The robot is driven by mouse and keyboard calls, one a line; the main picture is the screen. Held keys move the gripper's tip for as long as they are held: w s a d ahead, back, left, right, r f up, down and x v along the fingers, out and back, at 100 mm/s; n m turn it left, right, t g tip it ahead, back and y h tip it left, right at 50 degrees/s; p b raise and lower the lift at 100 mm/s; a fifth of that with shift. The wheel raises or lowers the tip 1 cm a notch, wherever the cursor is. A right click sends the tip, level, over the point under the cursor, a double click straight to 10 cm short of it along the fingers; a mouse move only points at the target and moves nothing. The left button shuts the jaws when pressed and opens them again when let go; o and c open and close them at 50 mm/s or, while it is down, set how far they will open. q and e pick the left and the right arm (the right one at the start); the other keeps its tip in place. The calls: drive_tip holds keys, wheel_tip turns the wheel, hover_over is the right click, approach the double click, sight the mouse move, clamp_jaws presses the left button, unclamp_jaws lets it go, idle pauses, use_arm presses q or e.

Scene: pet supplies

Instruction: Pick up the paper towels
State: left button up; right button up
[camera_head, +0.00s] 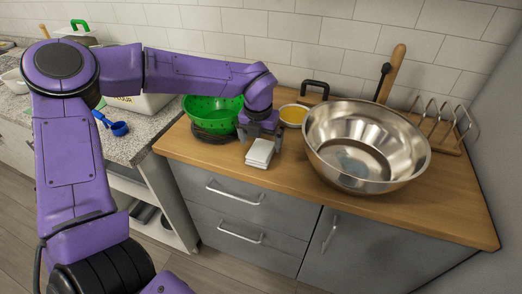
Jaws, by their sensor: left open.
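A small stack of white paper towels (259,153) lies near the front edge of the wooden counter. My left gripper (262,136) points down just above and behind the stack, with its fingers close to the stack's back part. It is open; whether its fingers touch the towels cannot be told. My purple left arm comes in from the left and reaches over the counter. My right gripper is not in view.
A large steel bowl (330,130) stands right of the towels. A green colander (205,110) is to the left, and a yellow-filled bowl (293,115) is behind. A wooden rack (440,134) is at the right. The wooden counter (225,157) is bare along its front edge.

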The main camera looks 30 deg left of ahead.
sight(261, 149)
use_arm(q)
wheel_tip(261, 149, down, 4)
drive_tip(key=shift+a+r, duration=0.1)
drive_tip(key=shift+a, duration=0.05)
drive_tip(key=shift+w, duration=0.1)
drive_tip(key=c, duration=1)
drive_tip(key=shift+c, duration=0.2)
drive_tip(key=shift+r, duration=0.1)
